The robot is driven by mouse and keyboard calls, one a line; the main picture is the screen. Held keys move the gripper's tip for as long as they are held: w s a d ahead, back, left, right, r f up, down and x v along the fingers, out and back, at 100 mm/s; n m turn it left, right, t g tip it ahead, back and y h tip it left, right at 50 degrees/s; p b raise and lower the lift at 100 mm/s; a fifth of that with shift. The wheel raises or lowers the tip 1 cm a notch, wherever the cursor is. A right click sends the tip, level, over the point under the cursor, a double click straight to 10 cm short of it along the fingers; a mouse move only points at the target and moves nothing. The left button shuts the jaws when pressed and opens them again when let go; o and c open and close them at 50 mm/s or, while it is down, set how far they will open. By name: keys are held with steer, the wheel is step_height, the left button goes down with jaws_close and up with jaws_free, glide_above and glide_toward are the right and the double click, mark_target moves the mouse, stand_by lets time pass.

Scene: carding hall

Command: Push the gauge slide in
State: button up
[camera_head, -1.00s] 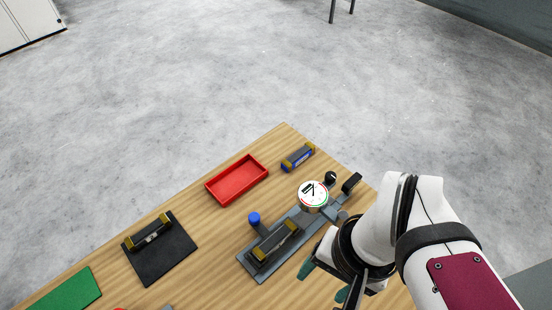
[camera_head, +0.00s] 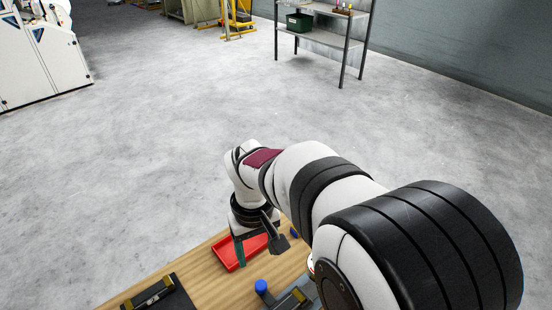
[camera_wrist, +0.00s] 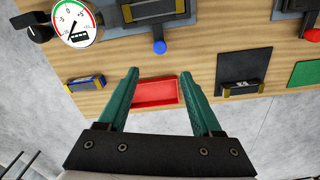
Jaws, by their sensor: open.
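The gauge fixture (camera_wrist: 117,25) lies on the wooden table at the top of the wrist view. Its round white dial (camera_wrist: 74,22) has a black knob (camera_wrist: 38,28) beside it. A dark block with gold ends (camera_wrist: 152,10) sits in the fixture, near a blue-topped post (camera_wrist: 160,47). I cannot tell which part is the slide. In the head view the blue top (camera_head: 261,287) shows, while my arm hides most of the dial. My gripper (camera_wrist: 160,75) is open and empty, its green fingers over the table near the red tray (camera_wrist: 156,93), apart from the fixture.
A blue block with gold ends (camera_wrist: 86,82) lies left of the tray in the wrist view. A black pad (camera_wrist: 236,70) carrying a dark block and a green mat (camera_wrist: 305,74) lie to the right. A shelf rack (camera_head: 322,35) stands well beyond the table; floor between is clear.

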mark_target(261, 285)
step_height(261, 285, down, 14)
steer(key=shift+d+r, duration=0.1)
jaws_close()
stand_by(0.3)
stand_by(1.1)
